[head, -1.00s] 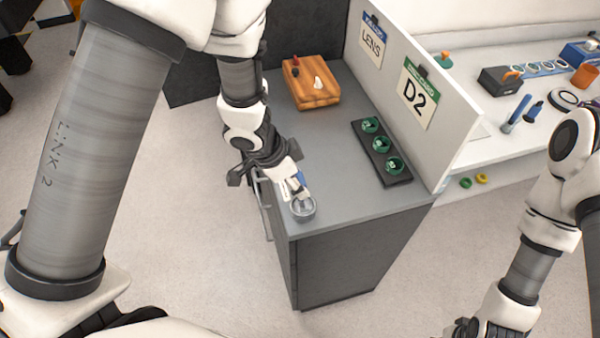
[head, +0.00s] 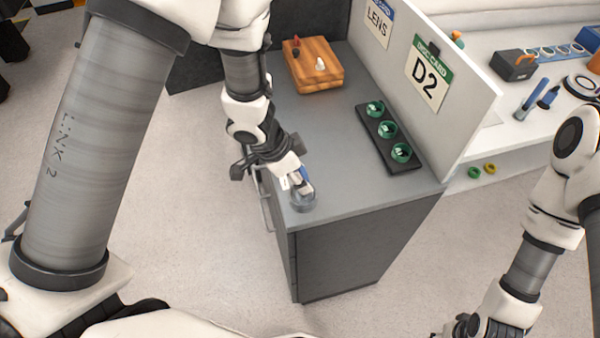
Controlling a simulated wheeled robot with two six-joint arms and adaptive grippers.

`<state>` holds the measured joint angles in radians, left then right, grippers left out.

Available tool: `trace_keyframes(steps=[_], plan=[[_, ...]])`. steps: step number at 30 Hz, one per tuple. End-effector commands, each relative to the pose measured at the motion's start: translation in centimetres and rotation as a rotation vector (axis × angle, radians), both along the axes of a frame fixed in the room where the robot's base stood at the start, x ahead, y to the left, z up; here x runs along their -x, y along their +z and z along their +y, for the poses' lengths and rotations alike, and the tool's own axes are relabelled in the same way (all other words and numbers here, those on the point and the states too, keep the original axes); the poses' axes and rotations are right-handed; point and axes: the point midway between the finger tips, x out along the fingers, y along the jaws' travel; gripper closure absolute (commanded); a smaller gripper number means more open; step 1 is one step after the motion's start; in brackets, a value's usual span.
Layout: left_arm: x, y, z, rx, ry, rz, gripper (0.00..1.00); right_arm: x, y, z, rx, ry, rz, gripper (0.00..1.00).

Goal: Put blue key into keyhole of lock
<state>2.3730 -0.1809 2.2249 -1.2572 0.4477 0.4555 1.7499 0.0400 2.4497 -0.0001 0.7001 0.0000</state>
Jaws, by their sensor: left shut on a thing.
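My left gripper (head: 299,184) is low at the near left corner of the grey cabinet top. It is shut on a small blue piece (head: 306,172), which I take to be the blue key; the fingers hide most of it. Just below the fingertips is a round grey cup-like part (head: 303,203), possibly the lock. I cannot make out a keyhole, or whether the key touches this part. My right gripper (head: 468,327) is only partly in view at the bottom edge, far from the cabinet, and its jaws are unclear.
A wooden block (head: 314,75) with small red and white pieces stands at the back of the cabinet top (head: 345,150). A dark tray (head: 404,171) with green round holders lies at right, beside a white panel (head: 466,115) with signs. The middle of the top is clear.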

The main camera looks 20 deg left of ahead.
Motion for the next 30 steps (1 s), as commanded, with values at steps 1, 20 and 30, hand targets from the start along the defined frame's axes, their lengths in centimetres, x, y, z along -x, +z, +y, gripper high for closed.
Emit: trace_keyframes(steps=[1, 20, 30], plan=[[0.0, 0.0, 0.0, 0.000, 0.000, 0.000, 0.90, 0.0, 0.0, 0.0, 0.000, 0.000, 0.000, 0.60], [0.0, -0.1, 0.0, 0.000, 0.000, 0.000, 0.90, 0.0, 0.1, 0.0, 0.000, 0.000, 0.000, 0.60], [0.0, 0.3, 0.0, 0.000, 0.000, 0.000, 0.90, 0.0, 0.9, 0.0, 0.000, 0.000, 0.000, 0.60]])
